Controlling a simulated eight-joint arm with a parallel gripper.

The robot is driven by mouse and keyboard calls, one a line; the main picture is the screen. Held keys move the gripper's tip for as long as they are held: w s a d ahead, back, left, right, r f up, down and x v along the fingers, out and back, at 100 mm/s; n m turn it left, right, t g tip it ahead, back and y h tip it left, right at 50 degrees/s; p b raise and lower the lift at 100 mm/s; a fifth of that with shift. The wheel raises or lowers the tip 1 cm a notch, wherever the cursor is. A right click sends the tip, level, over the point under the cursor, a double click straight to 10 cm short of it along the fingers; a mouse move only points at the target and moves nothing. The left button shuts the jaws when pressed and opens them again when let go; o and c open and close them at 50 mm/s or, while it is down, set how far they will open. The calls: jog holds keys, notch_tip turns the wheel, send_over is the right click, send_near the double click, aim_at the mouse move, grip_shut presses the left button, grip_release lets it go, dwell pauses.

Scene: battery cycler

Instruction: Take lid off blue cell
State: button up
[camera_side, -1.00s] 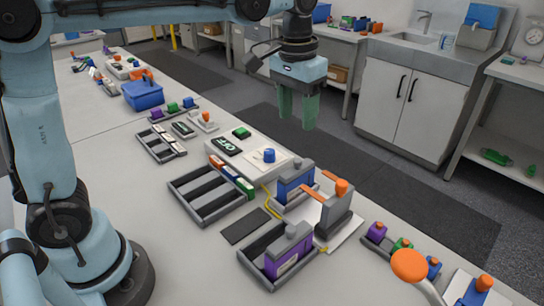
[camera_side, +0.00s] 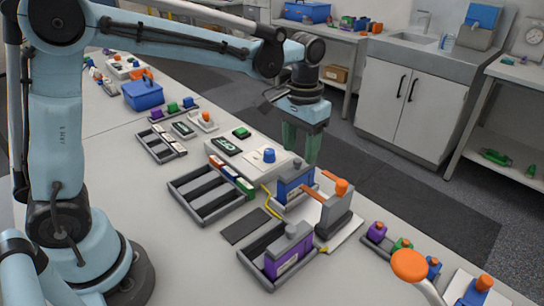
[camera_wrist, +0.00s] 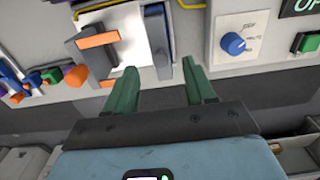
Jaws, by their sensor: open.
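The blue cell (camera_side: 292,186) stands upright in a grey holder, with a grey lid (camera_side: 295,168) on its top. An orange clamp arm (camera_side: 308,191) from the grey stand reaches to its side. In the wrist view the blue cell (camera_wrist: 168,32) shows at the top centre. My gripper (camera_side: 301,152) is open and empty, its green fingers pointing down. It hangs above and behind the cell in the side view, apart from it. In the wrist view my gripper (camera_wrist: 160,82) has its fingers spread below the cell on the picture.
A grey stand with an orange knob (camera_side: 341,187) stands right beside the cell. A purple cell with a grey lid (camera_side: 288,258) sits in a tray in front. The cycler with its blue knob (camera_side: 269,156) is to the left.

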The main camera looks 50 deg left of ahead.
aim_at(298, 160)
jog(key=shift+s+a+f, duration=0.1)
jog(key=shift+f, duration=0.95)
jog(key=shift+s+f, duration=0.1)
jog(key=shift+f, duration=0.95)
grip_shut()
